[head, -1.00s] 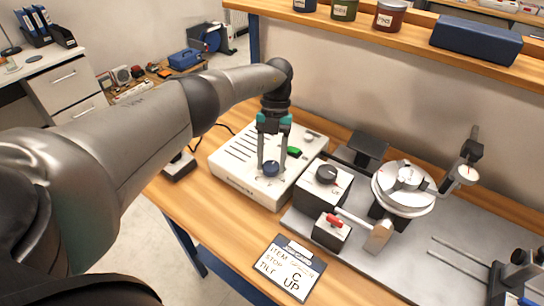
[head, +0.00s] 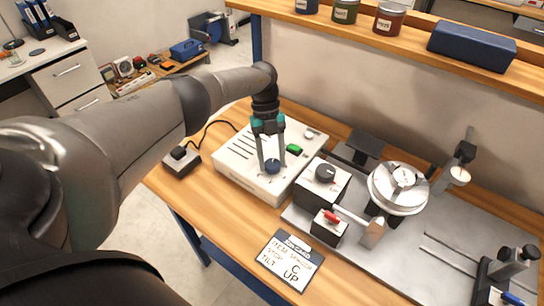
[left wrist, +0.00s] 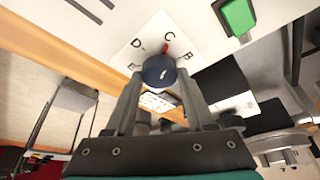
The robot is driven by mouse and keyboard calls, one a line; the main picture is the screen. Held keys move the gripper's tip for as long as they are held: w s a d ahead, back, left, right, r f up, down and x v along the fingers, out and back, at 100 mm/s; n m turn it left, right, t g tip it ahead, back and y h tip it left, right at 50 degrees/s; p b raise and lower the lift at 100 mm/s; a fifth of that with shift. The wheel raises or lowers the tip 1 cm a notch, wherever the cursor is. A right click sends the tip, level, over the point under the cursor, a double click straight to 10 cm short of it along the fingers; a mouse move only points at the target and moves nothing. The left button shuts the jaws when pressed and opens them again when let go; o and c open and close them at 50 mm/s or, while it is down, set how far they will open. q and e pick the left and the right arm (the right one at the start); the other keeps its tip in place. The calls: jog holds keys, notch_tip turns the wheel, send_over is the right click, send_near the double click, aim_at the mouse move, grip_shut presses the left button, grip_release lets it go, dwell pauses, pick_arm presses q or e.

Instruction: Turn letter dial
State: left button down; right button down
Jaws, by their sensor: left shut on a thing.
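The letter dial (head: 272,166) is a dark blue knob on the top of the white control box (head: 240,170). My left gripper (head: 272,160) points down over it, its fingers shut on the knob's sides. The dial also shows in the left wrist view (left wrist: 159,70), between the fingertips of my left gripper (left wrist: 158,82). There its red pointer is beside the letter C, with D to one side and B to the other. The job card (head: 290,262) on the table reads STOP C and TILT UP. My right gripper is not in view.
A green button (head: 292,149) is on the box behind the dial. To the right are a black knob (head: 325,173) on a box, a red lever (head: 331,216) and a round rotary table (head: 398,188) on a grey plate. A foot pedal (head: 180,158) stands left of the box.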

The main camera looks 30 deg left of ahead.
pick_arm(q)
jog(key=shift+c, duration=1.3)
grip_release()
jog(key=shift+r, duration=0.1)
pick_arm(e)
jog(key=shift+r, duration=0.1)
